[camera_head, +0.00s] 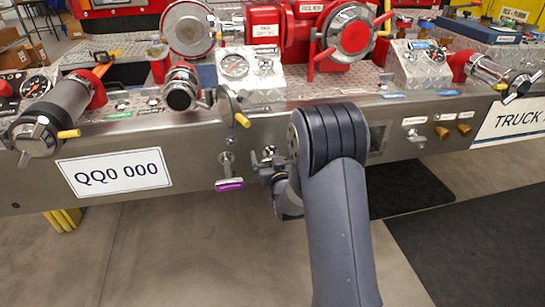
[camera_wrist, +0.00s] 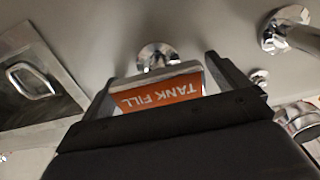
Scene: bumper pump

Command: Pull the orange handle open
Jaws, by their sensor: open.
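The orange handle (camera_wrist: 158,94), lettered TANK FILL, shows in the wrist view with its text upside down. It has a pale metal rim and lies in front of a round chrome fitting (camera_wrist: 157,56) on the grey panel. My gripper (camera_wrist: 159,72) is open, with one finger on each side of the handle. I cannot tell whether either finger touches it. The near part of the handle is hidden behind the gripper body. In the head view my gripper (camera_head: 268,166) is at the front panel, partly behind my arm, and the orange handle cannot be made out.
A purple handle (camera_head: 229,184) hangs just left of my gripper. Brass knobs (camera_head: 441,132) are on the panel to the right. A yellow-tipped lever (camera_head: 242,120) stands above. In the wrist view another chrome fitting (camera_wrist: 287,28) is at right and a recessed latch (camera_wrist: 34,80) at left.

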